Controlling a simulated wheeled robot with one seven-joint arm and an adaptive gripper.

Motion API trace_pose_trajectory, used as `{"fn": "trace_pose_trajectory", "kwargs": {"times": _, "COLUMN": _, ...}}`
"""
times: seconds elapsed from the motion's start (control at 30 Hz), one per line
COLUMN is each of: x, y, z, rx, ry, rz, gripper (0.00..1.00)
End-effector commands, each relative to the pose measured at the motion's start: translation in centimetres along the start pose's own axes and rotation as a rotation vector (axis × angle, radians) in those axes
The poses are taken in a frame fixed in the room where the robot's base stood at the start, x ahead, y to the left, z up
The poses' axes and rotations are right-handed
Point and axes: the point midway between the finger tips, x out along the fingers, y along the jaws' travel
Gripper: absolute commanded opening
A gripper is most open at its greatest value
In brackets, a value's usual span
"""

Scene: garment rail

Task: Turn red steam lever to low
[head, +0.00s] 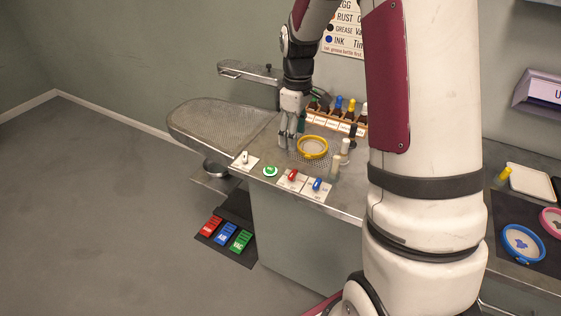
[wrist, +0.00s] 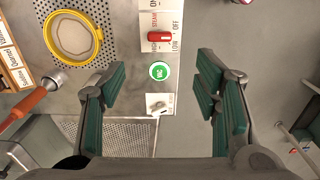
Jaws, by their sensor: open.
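The red steam lever (head: 292,175) sits on a white plate on the front edge of the metal table. In the wrist view the red lever (wrist: 159,36) lies crosswise on its plate, with STEAM, OFF, LOW and HIGH printed around it. I cannot tell for certain which mark it points to. My gripper (head: 287,141) points down above the table, behind and left of the lever. In the wrist view my gripper (wrist: 160,82) has its green-padded fingers wide apart with nothing between them. The lever is beyond the fingertips, untouched.
A green button (head: 270,171) and a white switch (head: 244,159) are left of the lever; a blue lever (head: 317,184) is right. A yellow ring (head: 313,147) and bottles (head: 335,164) stand behind. Coloured pedals (head: 226,234) lie below. Open floor is at left.

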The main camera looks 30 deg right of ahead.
Motion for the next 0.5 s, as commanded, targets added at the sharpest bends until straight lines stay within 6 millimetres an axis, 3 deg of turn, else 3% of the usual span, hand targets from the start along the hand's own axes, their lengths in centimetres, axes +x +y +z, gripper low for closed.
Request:
{"fn": "trace_pose_trajectory", "kwargs": {"times": 0.23, "x": 2.3, "y": 0.1, "z": 0.1, "rx": -0.005, "ry": -0.004, "rz": -0.005, "gripper": 0.57}}
{"fn": "trace_pose_trajectory", "kwargs": {"times": 0.5, "x": 7.5, "y": 0.1, "z": 0.1, "rx": -0.003, "ry": -0.004, "rz": -0.006, "gripper": 0.57}}
